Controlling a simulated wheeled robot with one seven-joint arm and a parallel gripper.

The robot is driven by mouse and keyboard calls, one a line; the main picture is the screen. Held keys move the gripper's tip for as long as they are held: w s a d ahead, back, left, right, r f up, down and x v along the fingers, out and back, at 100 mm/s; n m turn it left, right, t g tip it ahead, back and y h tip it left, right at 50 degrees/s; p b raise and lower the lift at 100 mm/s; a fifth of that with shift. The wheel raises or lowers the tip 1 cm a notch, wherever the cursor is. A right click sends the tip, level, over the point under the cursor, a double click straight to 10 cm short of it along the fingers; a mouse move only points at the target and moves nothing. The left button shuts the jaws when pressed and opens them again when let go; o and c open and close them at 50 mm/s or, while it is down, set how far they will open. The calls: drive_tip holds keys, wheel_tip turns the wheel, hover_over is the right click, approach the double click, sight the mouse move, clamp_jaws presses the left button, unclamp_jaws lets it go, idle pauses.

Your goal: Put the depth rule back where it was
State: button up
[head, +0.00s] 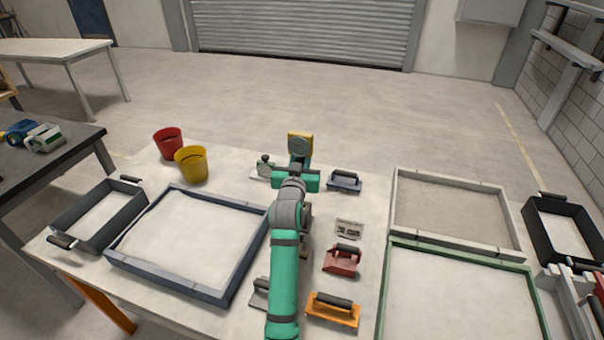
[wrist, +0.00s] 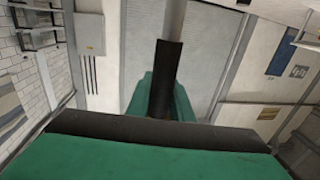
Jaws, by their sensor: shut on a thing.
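My gripper shows in the wrist view (wrist: 160,112), with green fingers and dark pads. It is shut on a dark bar with a pale grey shaft, which looks like the depth rule (wrist: 166,72). The shaft runs up out of the top of the picture. In the head view my gripper (head: 297,179) is over the far middle of the table, beyond my arm. The depth rule cannot be made out clearly there, and my arm hides part of the table below.
A grey tool with a knob (head: 264,168) and a blue float (head: 345,181) flank my gripper. Framed beds stand left (head: 178,282) and right (head: 398,207). Buckets (head: 191,164) stand back left.

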drive_tip(key=shift+f, duration=2.25)
drive_tip(key=o, duration=0.8)
drive_tip(key=shift+a+f, duration=0.1)
drive_tip(key=shift+f, duration=0.05)
drive_tip(key=shift+o, duration=0.2)
drive_tip(key=s+a, duration=0.1)
drive_tip(key=s, duration=1.1)
drive_tip(key=shift+a, duration=0.35)
drive_tip(key=shift+a, duration=0.1)
